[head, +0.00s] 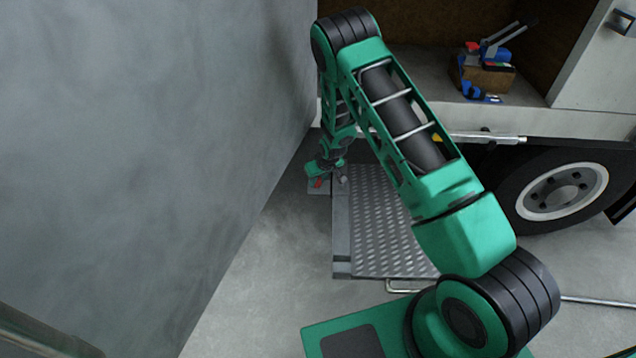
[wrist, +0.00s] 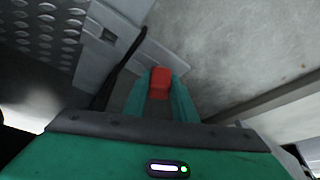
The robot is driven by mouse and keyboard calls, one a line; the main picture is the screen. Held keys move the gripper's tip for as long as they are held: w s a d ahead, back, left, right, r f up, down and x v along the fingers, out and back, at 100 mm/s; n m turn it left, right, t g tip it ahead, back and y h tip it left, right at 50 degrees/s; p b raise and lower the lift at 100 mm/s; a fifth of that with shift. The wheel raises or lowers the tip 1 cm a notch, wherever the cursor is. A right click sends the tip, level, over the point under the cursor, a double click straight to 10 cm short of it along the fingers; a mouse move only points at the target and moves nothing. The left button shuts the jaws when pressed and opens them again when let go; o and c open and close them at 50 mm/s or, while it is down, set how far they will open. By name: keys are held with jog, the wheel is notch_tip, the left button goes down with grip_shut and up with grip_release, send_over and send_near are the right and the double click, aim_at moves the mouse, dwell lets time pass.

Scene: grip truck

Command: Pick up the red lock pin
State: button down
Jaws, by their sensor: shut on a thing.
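The red lock pin (wrist: 159,84) sits between the two green fingers of my gripper (wrist: 160,92) in the wrist view. The fingers are shut on it. A black cable or strap (wrist: 120,68) runs just left of the fingers in the wrist view.
The treaded metal plate (head: 375,225) lies on the floor under my arm. A grey wall (head: 150,150) stands close on the left. The truck's wheel (head: 562,190) is at right, and its open cargo bay holds a cardboard box (head: 487,77) with tools. Floor at front left is clear.

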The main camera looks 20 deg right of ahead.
notch_tip(320, 180, up, 7)
jog(key=shift+w+f, duration=0.1)
jog(key=s+d, duration=0.2)
jog(key=s, duration=0.7)
jog(key=s+d, duration=0.2)
jog(key=s, duration=0.7)
jog(key=shift+w+a+r, duration=0.15)
jog(key=shift+r, duration=2.5)
